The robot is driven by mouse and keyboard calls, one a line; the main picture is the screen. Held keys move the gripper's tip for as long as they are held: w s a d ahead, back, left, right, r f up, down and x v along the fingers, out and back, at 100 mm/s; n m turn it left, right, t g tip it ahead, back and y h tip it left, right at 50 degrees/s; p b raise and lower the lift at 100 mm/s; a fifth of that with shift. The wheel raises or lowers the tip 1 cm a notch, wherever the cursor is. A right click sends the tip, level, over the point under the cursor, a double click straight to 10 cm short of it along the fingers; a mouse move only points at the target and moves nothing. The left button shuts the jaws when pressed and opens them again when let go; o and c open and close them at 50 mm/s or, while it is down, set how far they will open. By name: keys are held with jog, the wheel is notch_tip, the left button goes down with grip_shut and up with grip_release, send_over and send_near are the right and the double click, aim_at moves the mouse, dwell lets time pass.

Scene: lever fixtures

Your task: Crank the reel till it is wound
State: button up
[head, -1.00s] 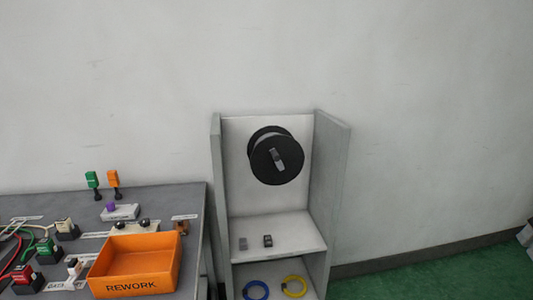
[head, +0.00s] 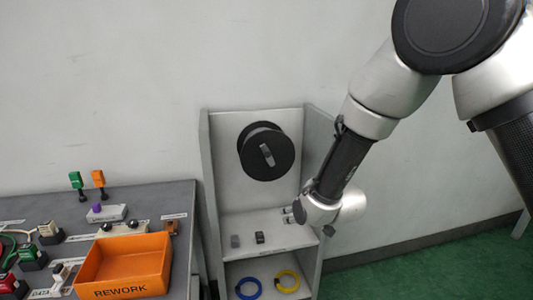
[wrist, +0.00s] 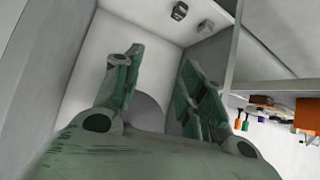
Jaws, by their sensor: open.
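The black reel (head: 258,158) is mounted on the back wall of a grey open cabinet in the head view. A grey crank handle (head: 267,154) sits across its front face, tilted from upper left to lower right. My gripper (wrist: 160,85) is open, with its two green-grey fingers apart and nothing seen between them. In the head view it is mostly hidden by my wrist, low at the cabinet's right side, below and right of the reel. A grey rounded patch shows behind the fingers in the wrist view; I cannot tell what it is.
The cabinet's right side panel (head: 317,145) is close to my arm. Two small blocks sit on its shelf (head: 272,226). Blue (head: 248,288) and yellow (head: 287,281) rings lie below. At left, a bench holds an orange REWORK bin (head: 122,288) and several switches.

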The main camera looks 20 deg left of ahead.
jog(key=w+a+r+t+y, duration=0.1)
jog(key=a+t+y, duration=0.25)
jog(key=a, duration=0.35)
jog(key=t+y, duration=0.3)
jog(key=t, duration=0.4)
send_near(266, 152)
jog(key=w+a, duration=0.2)
jog(key=w, duration=0.3)
jog(key=shift+n, duration=0.4)
jog(key=x, duration=0.7)
jog(key=shift+s+a, duration=0.2)
grip_shut()
